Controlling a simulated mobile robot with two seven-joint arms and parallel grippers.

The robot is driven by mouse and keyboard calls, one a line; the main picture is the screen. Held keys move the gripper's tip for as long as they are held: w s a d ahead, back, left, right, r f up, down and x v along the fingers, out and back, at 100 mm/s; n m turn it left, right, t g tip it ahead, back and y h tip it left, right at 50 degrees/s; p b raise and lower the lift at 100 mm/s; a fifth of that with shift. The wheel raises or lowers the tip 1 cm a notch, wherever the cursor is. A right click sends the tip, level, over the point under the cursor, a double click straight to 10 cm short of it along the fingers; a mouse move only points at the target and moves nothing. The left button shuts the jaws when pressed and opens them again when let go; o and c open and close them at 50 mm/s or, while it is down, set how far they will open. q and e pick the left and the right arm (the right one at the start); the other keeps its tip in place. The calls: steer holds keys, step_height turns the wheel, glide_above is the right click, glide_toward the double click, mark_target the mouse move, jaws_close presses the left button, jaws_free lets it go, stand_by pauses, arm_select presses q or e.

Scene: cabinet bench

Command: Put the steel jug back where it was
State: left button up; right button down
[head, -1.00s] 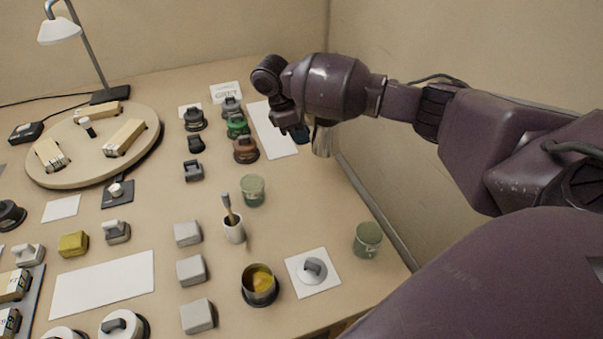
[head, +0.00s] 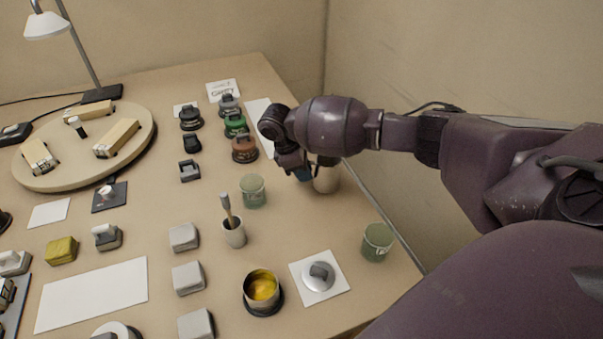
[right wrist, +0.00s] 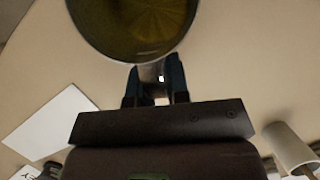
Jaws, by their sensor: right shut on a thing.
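The steel jug (head: 326,181) is at the right of the bench in the head view, partly hidden behind my right gripper (head: 304,170). In the right wrist view the jug (right wrist: 135,22) shows its round mouth with a dark yellow inside. My right gripper (right wrist: 156,85) is shut on its handle, with a blue finger on each side. The jug looks roughly upright and low over the bench. I cannot tell whether its base touches the bench. My left gripper is not in view.
Near the jug are a green glass (head: 253,190), a white pot with a brush (head: 234,235) and a second green glass (head: 377,242). A white sheet (head: 257,112) lies behind my gripper. A pot of yellow liquid (head: 262,289) stands in front. Bare bench lies between the two glasses.

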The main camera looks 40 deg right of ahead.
steer(key=shift+f, duration=0.4)
steer(key=shift+r, duration=0.15)
steer(key=c, duration=1.5)
jaws_free()
steer(key=shift+f, duration=0.2)
steer(key=o, duration=0.4)
